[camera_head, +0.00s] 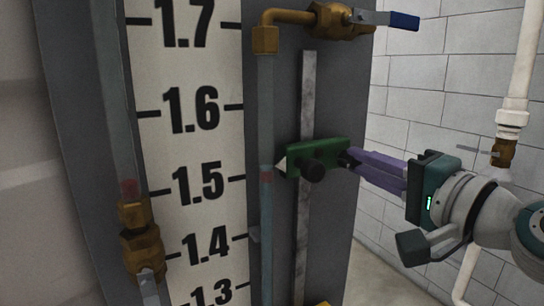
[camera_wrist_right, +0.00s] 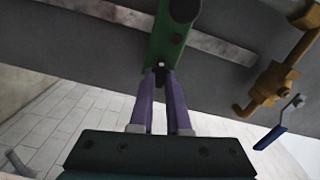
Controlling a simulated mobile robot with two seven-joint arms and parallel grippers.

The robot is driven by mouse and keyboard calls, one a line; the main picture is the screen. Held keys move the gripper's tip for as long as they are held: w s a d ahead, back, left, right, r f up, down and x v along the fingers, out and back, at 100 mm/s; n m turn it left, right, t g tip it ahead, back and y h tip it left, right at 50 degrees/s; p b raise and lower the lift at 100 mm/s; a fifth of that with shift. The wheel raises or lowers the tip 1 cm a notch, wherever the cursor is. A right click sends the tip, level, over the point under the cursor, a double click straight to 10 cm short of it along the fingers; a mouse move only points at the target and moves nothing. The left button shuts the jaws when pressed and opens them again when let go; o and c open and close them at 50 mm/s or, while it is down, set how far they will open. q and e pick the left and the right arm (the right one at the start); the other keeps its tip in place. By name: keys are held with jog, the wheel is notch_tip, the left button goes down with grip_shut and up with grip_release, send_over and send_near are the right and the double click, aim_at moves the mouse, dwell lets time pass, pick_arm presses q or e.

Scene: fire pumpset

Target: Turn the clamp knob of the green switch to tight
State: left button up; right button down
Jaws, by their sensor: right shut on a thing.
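The green switch (camera_head: 325,152) sits on the grey vertical rail, beside the glass tube, a little above the 1.5 mark. Its white pointer tip is at its left end, by the tube. A black round knob (camera_head: 313,172) stands out from its front face. My right gripper (camera_head: 346,158) comes in from the right, its purple fingers shut on the small dark clamp knob at the switch's right end. In the right wrist view the green switch (camera_wrist_right: 168,38) is above the fingertips (camera_wrist_right: 161,70), which close around that dark part. My left gripper is not in view.
A brass valve (camera_head: 335,20) with a blue lever (camera_head: 402,20) is above the switch. The white scale board (camera_head: 195,110) and a second tube with brass fittings (camera_head: 140,235) are to the left. A white pipe (camera_head: 518,75) runs along the brick wall at right.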

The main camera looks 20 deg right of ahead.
jog(key=shift+m, duration=1.1)
jog(key=c, duration=0.9)
grip_release()
jog(key=shift+f, duration=0.1)
jog(key=shift+s+d+b, duration=0.2)
jog(key=shift+s+b, duration=0.75)
jog(key=shift+s, duration=1.55)
jog(key=shift+s+d+b, duration=0.2)
jog(key=shift+s+b, duration=0.7)
jog(key=shift+s, duration=1.6)
